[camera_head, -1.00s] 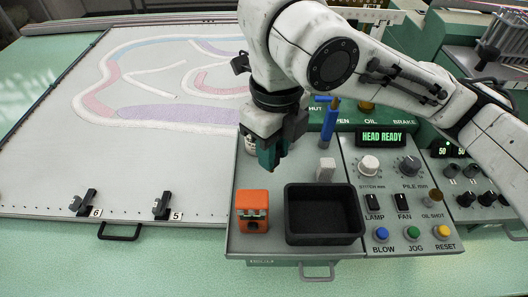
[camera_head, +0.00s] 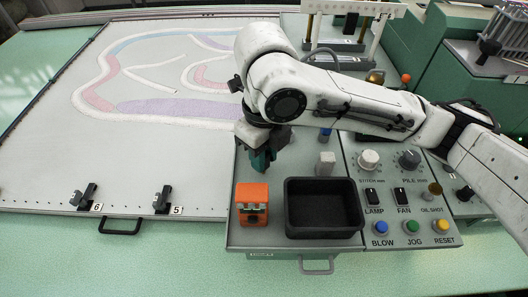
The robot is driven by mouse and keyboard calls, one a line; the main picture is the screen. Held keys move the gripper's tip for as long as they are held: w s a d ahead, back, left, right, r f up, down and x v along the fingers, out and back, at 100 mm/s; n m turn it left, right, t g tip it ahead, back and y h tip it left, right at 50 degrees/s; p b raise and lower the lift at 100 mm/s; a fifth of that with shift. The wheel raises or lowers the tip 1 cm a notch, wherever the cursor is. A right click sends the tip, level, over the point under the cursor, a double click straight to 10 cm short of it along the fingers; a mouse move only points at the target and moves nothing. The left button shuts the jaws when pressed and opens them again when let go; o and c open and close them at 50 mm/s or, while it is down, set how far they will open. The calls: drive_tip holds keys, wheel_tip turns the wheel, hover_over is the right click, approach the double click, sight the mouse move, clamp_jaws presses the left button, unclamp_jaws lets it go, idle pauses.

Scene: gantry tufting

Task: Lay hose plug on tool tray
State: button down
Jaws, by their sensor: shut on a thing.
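My gripper (camera_head: 262,163), with dark teal fingers, points down over the grey panel, behind the orange block and the black tray. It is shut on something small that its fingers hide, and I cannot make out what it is. No hose plug can be told for certain in this view. The black rectangular tray (camera_head: 322,231), open and empty, lies on the panel to the front right of my gripper. The gripper is apart from the tray.
An orange block (camera_head: 252,198) stands left of the tray. A pale grey block (camera_head: 325,165) stands behind it. Right of the tray is a control panel (camera_head: 405,182) with knobs, switches and coloured buttons. Two black clamps (camera_head: 162,199) sit on the frame edge at left.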

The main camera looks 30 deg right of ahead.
drive_tip(key=shift+f, duration=0.2)
drive_tip(key=c, duration=0.9)
unclamp_jaws()
drive_tip(key=shift+r, duration=0.1)
wheel_tip(320, 180, up, 12)
drive_tip(key=shift+r, duration=0.15)
